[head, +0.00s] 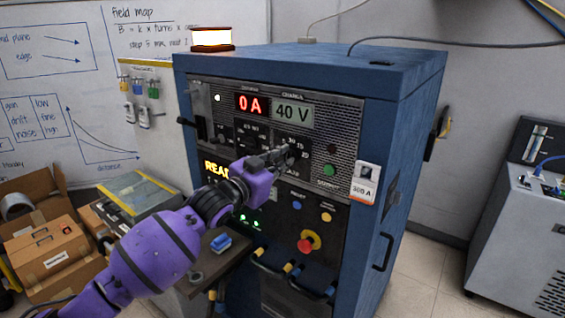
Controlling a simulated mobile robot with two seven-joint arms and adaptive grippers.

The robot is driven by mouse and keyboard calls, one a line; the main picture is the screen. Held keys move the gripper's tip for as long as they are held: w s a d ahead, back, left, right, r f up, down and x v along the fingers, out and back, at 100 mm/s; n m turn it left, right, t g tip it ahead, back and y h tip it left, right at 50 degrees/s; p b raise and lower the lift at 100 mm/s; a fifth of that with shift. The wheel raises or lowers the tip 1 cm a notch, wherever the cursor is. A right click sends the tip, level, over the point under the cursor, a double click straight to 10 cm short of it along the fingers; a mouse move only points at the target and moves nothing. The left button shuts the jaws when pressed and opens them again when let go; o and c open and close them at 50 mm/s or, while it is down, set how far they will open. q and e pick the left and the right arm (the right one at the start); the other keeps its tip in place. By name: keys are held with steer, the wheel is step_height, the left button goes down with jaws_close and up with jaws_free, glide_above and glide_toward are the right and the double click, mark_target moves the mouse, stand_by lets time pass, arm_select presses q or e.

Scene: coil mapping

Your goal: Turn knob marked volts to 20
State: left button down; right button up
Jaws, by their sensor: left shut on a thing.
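A blue power supply cabinet (405,110) stands in the middle of the head view. Its front has a red display (250,103) reading 0 A and a grey display (293,114) reading 40 V. Under the grey display is a knob (291,152) with small scale numbers around it, mostly covered by my gripper. My left gripper (281,156) reaches up from the lower left and is shut on this knob. The knob's pointer and its marking are too small and covered to read. My right gripper is not in view.
A red emergency button (306,244) with a yellow collar and dark handles (290,285) stick out below. A small shelf (218,262) with a blue item juts out under my arm. Boxes (45,245) crowd the left floor; a grey unit (515,225) stands at right.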

arm_select(q)
steer(key=m, duration=0.6)
steer(key=shift+m, duration=0.3)
steer(key=m, duration=0.4)
steer(key=shift+a+r+m, duration=0.1)
steer(key=shift+m, duration=0.3)
steer(key=c, duration=1.8)
jaws_free()
steer(key=v, duration=1.2)
